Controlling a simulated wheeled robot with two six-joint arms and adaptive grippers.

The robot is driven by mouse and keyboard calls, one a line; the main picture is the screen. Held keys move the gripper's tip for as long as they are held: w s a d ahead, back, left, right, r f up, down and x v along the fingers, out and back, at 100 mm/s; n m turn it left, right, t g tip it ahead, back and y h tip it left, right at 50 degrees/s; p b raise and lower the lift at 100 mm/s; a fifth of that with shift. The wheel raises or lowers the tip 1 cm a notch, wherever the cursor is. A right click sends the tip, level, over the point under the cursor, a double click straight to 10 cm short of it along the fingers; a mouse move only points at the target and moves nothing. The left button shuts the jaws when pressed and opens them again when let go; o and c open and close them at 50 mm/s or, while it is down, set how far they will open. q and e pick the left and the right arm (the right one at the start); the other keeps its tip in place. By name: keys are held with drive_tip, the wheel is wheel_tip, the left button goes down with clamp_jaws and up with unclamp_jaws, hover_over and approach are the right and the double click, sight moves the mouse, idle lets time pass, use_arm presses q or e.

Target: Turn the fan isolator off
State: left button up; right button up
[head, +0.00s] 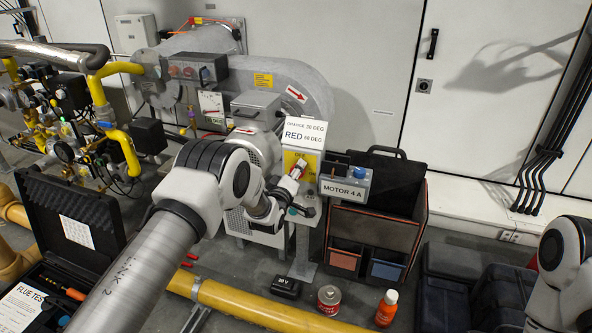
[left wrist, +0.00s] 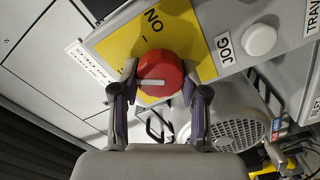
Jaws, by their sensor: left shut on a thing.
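The fan isolator is a red rotary knob (left wrist: 160,72) with a white pointer bar, on a yellow plate (left wrist: 190,32) marked ON. In the left wrist view the lettering is upside down and the bar lies nearly level, not in line with the mark by ON. My left gripper (left wrist: 159,88) is shut on the knob, one finger on each side. In the head view the left gripper (head: 293,178) reaches the front of the grey control box (head: 311,158), and the knob is mostly hidden by it. An OFF mark cannot be made out. My right gripper is outside both views.
A white JOG button (left wrist: 260,40) sits beside the yellow plate.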

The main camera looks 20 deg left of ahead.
use_arm(q)
drive_tip(key=n, duration=0.6)
drive_tip(key=shift+f+p, duration=0.15)
drive_tip(key=shift+p, duration=0.25)
drive_tip(key=shift+n, duration=0.3)
drive_tip(key=o, duration=1.2)
drive_tip(key=shift+c, duration=0.2)
drive_tip(key=shift+s, duration=0.15)
drive_tip(key=s, duration=1.1)
drive_tip(key=shift+s+a, duration=0.25)
drive_tip(key=shift+s, duration=0.15)
drive_tip(key=shift+f, duration=0.1)
